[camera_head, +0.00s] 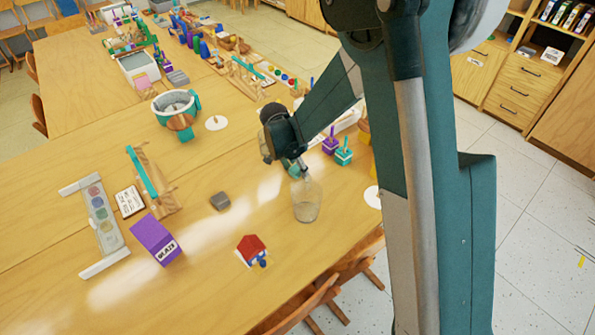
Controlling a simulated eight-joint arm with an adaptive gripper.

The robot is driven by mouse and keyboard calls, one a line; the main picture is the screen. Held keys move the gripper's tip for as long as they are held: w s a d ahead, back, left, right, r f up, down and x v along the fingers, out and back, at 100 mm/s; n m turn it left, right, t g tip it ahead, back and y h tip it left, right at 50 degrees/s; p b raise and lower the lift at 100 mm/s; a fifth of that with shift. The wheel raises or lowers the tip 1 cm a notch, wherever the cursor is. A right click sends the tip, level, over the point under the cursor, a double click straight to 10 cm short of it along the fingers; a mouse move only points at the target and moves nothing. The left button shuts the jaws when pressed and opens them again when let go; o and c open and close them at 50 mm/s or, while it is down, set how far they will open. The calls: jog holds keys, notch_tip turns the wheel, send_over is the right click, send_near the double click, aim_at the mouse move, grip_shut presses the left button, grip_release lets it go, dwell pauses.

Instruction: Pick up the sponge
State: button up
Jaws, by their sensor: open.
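A small grey-brown block (220,201), which looks like the sponge, lies flat on the wooden table (200,285). It stands clear of the things around it. My gripper (296,168) is open above the table, up and to the right of the block in the picture and apart from it. The gripper's tips are just over the top of a clear glass jar (306,200); I cannot tell whether they touch it. The fingers are small and partly hidden by the gripper's own body. Nothing shows held in them.
A purple box (157,239), a paint palette (99,215) and a wooden rack (152,182) stand left of the block. A small red-roofed house (252,251) is below it. Bare table surrounds the block.

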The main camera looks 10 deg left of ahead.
aim_at(297, 168)
jog(key=shift+c, duration=0.3)
jog(key=c, duration=0.8)
jog(key=shift+o, duration=0.2)
jog(key=shift+r, duration=0.1)
notch_tip(297, 168, up, 10)
jog(key=p, duration=0.2)
dwell(0.4)
